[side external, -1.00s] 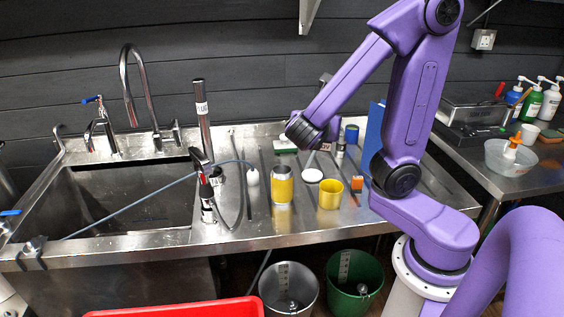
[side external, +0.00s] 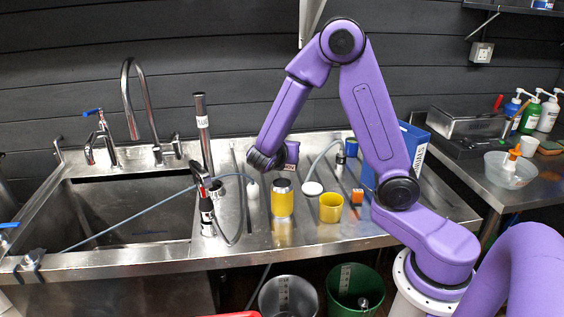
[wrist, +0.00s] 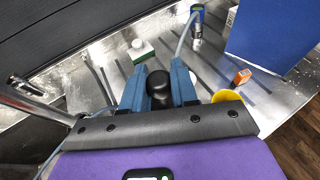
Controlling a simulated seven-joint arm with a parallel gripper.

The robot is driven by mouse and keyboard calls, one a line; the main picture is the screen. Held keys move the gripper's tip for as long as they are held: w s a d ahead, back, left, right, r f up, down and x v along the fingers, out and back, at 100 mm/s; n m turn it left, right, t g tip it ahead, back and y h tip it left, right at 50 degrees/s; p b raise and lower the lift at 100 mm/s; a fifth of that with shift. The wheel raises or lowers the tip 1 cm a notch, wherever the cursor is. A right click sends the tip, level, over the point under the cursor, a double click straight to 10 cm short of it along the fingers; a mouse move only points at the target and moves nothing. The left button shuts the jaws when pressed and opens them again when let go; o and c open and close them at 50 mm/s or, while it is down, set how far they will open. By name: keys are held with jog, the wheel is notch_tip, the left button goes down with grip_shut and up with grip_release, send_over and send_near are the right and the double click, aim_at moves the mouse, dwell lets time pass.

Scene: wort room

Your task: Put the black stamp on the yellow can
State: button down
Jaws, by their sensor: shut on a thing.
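In the wrist view my gripper (wrist: 158,84) has its blue fingers shut on the black stamp (wrist: 159,92), whose rounded black knob shows between them. In the side view the purple hand (side external: 276,155) is above and behind the yellow can (side external: 282,202); the fingers and the stamp cannot be made out there. The can stands upright on the steel drainboard, with a silvery top. I cannot make the can out in the wrist view.
A yellow cup (side external: 331,208) stands right of the can; an orange box (side external: 357,196) and white disc (side external: 312,188) are nearby. The sink (side external: 130,210) is further left, a blue box (side external: 415,145) right.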

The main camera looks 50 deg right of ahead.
jog(key=shift+w+d+f, duration=0.15)
jog(key=shift+w+f, duration=0.4)
jog(key=shift+f, duration=0.15)
jog(key=shift+w+d+f, duration=0.1)
jog(key=shift+w+f, duration=0.4)
jog(key=shift+f, duration=1.55)
jog(key=shift+f, duration=0.1)
jog(key=c, duration=0.9)
grip_release()
jog(key=shift+o, duration=0.2)
